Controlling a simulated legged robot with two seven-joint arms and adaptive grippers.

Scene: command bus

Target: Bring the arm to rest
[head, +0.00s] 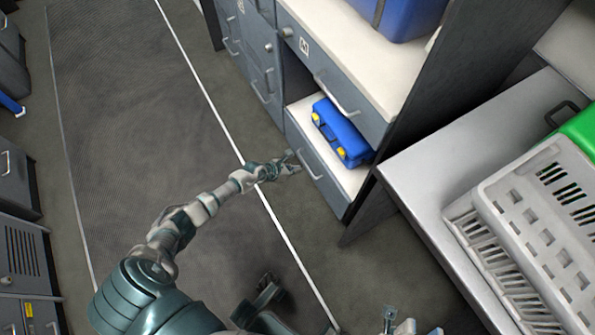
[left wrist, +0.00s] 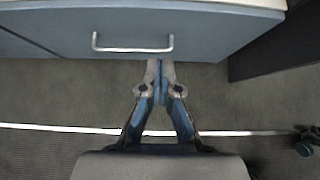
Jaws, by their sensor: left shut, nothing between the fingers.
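My left arm (head: 205,205) reaches forward from the bottom left in the head view, low over the floor. Its gripper (head: 291,162) is shut and empty, in front of a grey-blue drawer front (head: 318,172). In the left wrist view the two fingertips (left wrist: 160,68) are together, just below the drawer's metal handle (left wrist: 132,49) in the picture. Nothing is between them. They look close to the handle; whether they touch it cannot be told. A small pale part (head: 402,326) at the bottom edge may be my right gripper, mostly cut off.
A blue toolbox (head: 340,133) with yellow latches sits on the shelf above the drawer. A grey table (head: 415,180) with a white crate (head: 545,225) stands at the right. Cabinets (head: 20,270) line the left. The floor (head: 130,110) between is clear.

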